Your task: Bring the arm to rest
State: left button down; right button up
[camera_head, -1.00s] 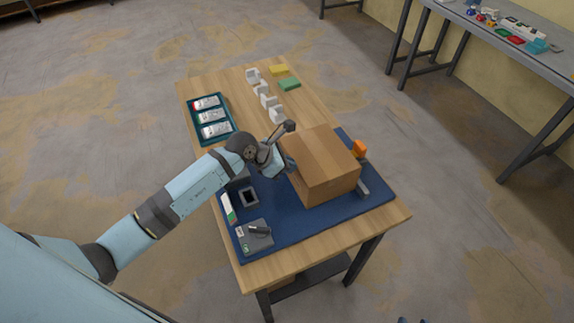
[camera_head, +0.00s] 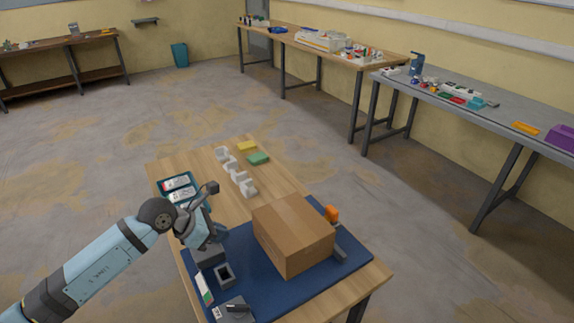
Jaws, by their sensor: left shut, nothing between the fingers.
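My left arm comes in from the lower left of the head view. Its gripper (camera_head: 211,188) is above the left part of the wooden table (camera_head: 286,184), left of the cardboard box and apart from it. The gripper is shut and nothing shows in it. The arm partly hides the teal tray (camera_head: 163,184) with its white-labelled items. My right gripper is not in view.
A closed cardboard box (camera_head: 293,234) stands on the blue mat (camera_head: 262,279), with an orange item (camera_head: 332,214) behind it. A dark square holder (camera_head: 225,275) and a grey device (camera_head: 233,310) lie left. White blocks (camera_head: 241,181) and sponges (camera_head: 258,158) sit farther back.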

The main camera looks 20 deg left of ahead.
pick_arm(q)
jog(key=s+d+r+n+t+h+p, duration=0.2)
jog(key=s+d+n+t+h, duration=0.45)
jog(key=d+n, duration=0.55)
jog(key=s+f+n+y, duration=0.3)
jog(key=s+f+n, duration=0.1)
jog(key=n, duration=0.6)
jog(key=s+f+n+g+y+p, duration=0.1)
jog(key=s+f+n+y, duration=0.2)
jog(key=n, duration=0.7)
jog(key=s+a+f+n+g+y+p, duration=0.1)
jog(key=s+f+n+y, duration=0.3)
jog(key=s+f+n, duration=0.3)
jog(key=shift+s+f+n, duration=0.15)
jog(key=shift+f+n, duration=0.3)
jog(key=shift+n, duration=0.35)
jog(key=shift+s+f+n, duration=0.1)
jog(key=shift+f+n, duration=0.35)
jog(key=shift+n, duration=0.35)
